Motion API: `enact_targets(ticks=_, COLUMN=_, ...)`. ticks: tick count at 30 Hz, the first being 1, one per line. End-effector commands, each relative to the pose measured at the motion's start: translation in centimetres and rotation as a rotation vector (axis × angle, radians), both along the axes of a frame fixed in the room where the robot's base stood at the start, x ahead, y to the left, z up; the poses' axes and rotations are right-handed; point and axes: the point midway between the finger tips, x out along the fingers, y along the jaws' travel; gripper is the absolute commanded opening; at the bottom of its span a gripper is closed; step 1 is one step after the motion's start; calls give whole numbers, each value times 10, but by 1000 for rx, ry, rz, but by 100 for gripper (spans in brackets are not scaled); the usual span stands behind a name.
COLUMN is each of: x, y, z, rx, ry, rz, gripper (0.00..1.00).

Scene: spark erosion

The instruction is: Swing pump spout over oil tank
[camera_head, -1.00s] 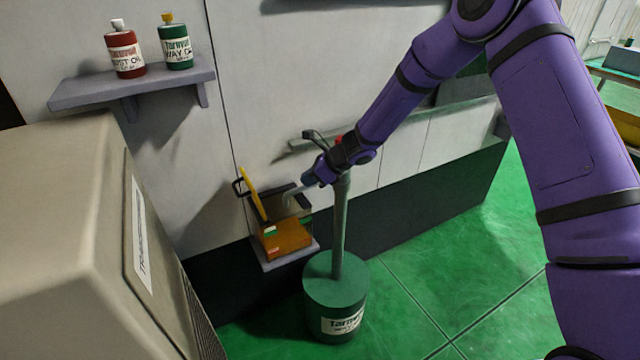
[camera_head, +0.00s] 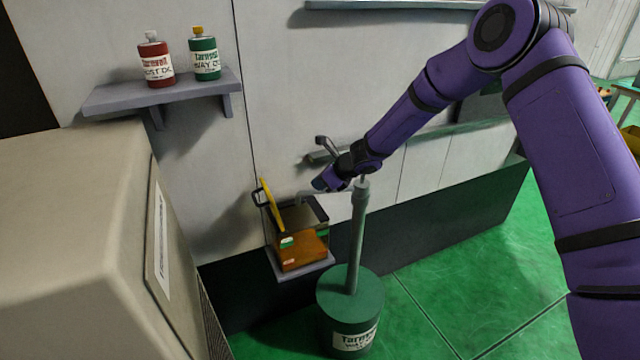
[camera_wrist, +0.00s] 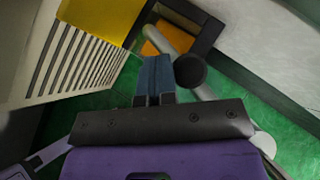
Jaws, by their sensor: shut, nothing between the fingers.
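The pump is a green drum (camera_head: 350,312) on the floor with an upright grey-green post (camera_head: 358,240). Its grey spout (camera_head: 304,196) runs left from the post top, and its bent end appears over the open oil tank (camera_head: 303,250). The tank is a box of orange oil with a raised yellow lid (camera_head: 271,205). My gripper (camera_head: 322,184) is shut and empty beside the spout; contact cannot be told. In the wrist view my shut blue fingers (camera_wrist: 154,78) are left of a dark round end (camera_wrist: 190,70), with the spout tube (camera_wrist: 152,38) reaching over the orange oil (camera_wrist: 150,48).
A beige cabinet (camera_head: 80,210) fills the left foreground. A wall shelf (camera_head: 165,94) holds a red bottle (camera_head: 156,62) and a green bottle (camera_head: 205,58). The tank sits on a small ledge (camera_head: 300,268). Green floor (camera_head: 450,275) is clear to the right.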

Motion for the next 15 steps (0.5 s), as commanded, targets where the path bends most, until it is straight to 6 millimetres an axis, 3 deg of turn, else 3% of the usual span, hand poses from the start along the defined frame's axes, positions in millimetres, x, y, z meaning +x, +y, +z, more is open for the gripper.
enact_targets(ticks=8, x=0, y=-2, z=1, rx=0, ry=-1, rz=-1, gripper=0)
enact_targets(ticks=15, x=-8, y=-21, z=21, rx=0, ry=-2, rz=-1, gripper=0)
